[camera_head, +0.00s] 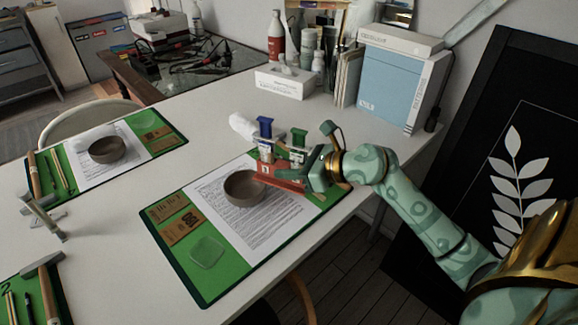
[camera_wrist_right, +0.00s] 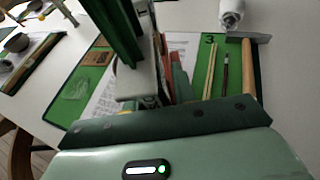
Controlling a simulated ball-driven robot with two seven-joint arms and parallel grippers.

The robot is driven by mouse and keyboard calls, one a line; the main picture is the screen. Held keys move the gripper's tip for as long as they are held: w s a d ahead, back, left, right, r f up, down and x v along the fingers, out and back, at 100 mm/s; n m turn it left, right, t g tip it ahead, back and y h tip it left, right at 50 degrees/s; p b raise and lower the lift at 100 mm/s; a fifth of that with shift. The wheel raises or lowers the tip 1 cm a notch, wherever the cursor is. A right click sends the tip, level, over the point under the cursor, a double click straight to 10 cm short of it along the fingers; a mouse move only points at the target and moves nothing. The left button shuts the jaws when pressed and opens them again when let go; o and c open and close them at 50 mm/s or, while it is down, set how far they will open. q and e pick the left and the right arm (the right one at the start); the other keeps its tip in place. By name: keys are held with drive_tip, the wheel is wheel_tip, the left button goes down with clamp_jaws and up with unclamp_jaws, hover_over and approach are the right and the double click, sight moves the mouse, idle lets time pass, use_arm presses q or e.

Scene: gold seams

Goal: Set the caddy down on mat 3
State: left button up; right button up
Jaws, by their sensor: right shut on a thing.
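The caddy (camera_head: 284,178) is a red carrier with a blue-topped and a green-topped item in it. My right gripper (camera_head: 318,172) is shut on it, from its right side. The right wrist view shows a "3" on this mat 3 (camera_wrist_right: 205,62), beside chopsticks, a pencil and a hammer (camera_wrist_right: 247,75). There the caddy (camera_wrist_right: 172,75) partly hides the mat and paper. My left gripper is not in view.
Another set mat (camera_head: 165,142) lies at the back left, and one marked 2 at the front left. A tissue box (camera_head: 285,82) and bottles stand behind; a white roll (camera_head: 242,126) lies near the caddy.

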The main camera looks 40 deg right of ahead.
drive_tip(key=shift+f, duration=0.25)
drive_tip(key=o, duration=1)
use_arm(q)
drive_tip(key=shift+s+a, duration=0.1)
use_arm(e)
drive_tip(key=shift+r, duration=0.1)
drive_tip(key=shift+r, duration=0.35)
use_arm(q)
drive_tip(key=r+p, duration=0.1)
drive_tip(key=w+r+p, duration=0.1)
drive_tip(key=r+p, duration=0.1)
drive_tip(key=p, duration=0.1)
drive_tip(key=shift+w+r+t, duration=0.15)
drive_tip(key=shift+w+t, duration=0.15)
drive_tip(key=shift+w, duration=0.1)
use_arm(e)
drive_tip(key=v, duration=1.2)
drive_tip(key=shift+r, duration=0.15)
